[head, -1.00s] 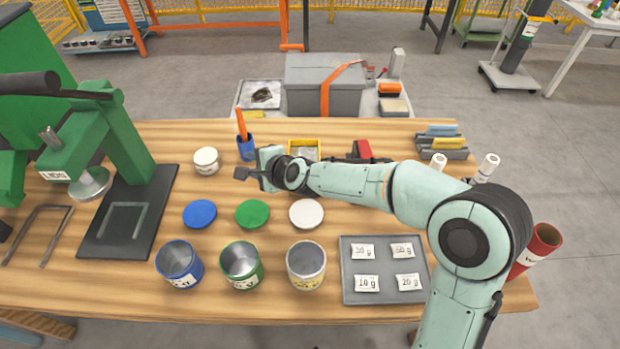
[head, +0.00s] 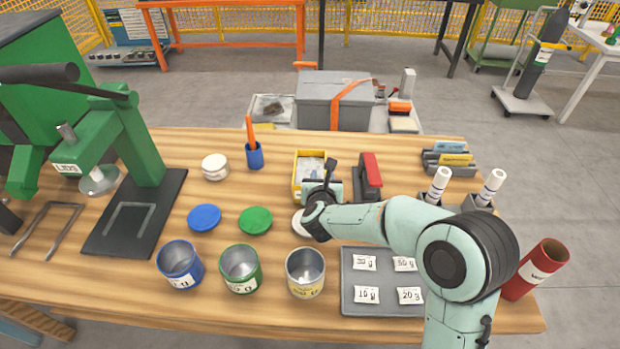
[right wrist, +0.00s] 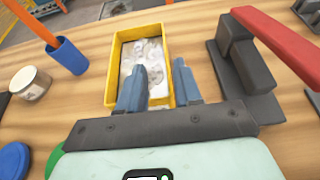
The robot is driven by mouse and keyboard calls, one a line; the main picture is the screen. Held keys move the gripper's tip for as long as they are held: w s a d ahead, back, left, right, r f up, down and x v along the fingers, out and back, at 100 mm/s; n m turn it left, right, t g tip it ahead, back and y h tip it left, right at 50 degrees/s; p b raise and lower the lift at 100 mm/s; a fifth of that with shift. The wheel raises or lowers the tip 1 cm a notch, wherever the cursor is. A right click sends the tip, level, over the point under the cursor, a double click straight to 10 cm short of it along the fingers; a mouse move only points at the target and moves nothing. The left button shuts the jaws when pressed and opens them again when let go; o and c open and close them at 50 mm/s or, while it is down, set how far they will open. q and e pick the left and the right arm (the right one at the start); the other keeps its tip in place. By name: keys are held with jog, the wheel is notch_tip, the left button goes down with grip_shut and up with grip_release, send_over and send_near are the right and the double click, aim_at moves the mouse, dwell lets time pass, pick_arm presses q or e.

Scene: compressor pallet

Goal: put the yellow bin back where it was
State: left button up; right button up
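The yellow bin (head: 296,186) stands on the wooden table, beyond the white lid (head: 299,222) and left of a red-handled device. It holds pale, clear-looking small contents. It also shows in the right wrist view (right wrist: 112,78), just ahead of my fingers. My right gripper (head: 325,176) is at the bin's near right side, partly covering it. In the right wrist view my right gripper (right wrist: 160,66) has its blue fingers apart. The left finger overlaps the bin's inside and the right one lies just outside its right wall. Contact cannot be told. My left gripper is not in view.
The red-handled device (head: 370,178) stands close right of the bin. A blue cup (head: 254,156) with an orange tool and a white jar (head: 215,167) are to the left. Open tins and a grey tray (head: 350,290) with labelled packets lie nearer. Bare table shows behind the bin.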

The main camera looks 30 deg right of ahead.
jog(key=x, duration=0.6)
jog(key=shift+d+f+p, duration=0.25)
jog(key=shift+d+p, duration=0.15)
jog(key=shift+s, duration=0.1)
grip_shut()
dwell(0.9)
jog(key=shift+r, duration=0.15)
